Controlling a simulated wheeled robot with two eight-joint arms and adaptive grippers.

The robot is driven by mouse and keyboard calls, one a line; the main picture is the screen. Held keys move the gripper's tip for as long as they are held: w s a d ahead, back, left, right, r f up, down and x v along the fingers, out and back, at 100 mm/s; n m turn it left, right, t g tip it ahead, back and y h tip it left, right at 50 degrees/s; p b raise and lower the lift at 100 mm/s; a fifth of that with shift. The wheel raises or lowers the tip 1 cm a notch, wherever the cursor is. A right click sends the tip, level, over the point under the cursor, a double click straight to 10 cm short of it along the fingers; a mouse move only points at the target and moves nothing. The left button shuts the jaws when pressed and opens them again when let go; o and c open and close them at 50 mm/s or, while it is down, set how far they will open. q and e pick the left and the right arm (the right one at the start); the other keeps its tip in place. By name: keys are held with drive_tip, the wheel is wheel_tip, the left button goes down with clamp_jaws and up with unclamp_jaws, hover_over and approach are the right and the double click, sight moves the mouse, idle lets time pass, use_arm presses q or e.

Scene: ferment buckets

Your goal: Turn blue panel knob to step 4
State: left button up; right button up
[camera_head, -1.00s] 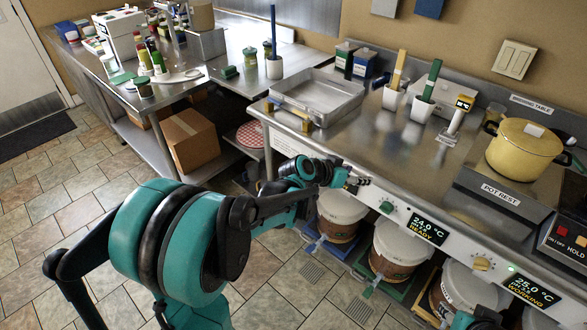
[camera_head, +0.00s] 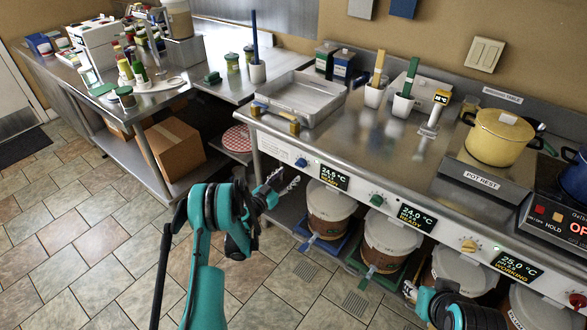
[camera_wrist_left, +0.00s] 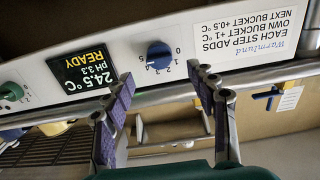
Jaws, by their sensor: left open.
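The blue knob (camera_head: 301,162) is on the white front panel, left of a display (camera_head: 333,177) reading 24.5 °C READY. In the left wrist view, the blue knob (camera_wrist_left: 159,55) appears upside down with numbers from 0 to 5 around it. I cannot tell exactly which number it points to. The same display (camera_wrist_left: 83,72) is beside it. My left gripper (camera_head: 284,186) is in front of and below the knob, apart from it. In the wrist view, the open, empty fingers of this gripper (camera_wrist_left: 160,82) frame the knob from either side.
A green knob (camera_head: 376,200) and a yellow knob (camera_head: 468,246) are further right on the panel. Lidded buckets (camera_head: 330,205) stand beneath. A metal tray (camera_head: 301,117) with yellow-handled ends sits above, near the counter edge. Floor in front is clear.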

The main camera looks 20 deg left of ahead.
sight(298, 166)
use_arm(q)
drive_tip(key=b+x, duration=0.2)
drive_tip(key=x, duration=0.5)
drive_tip(key=c, duration=1.2)
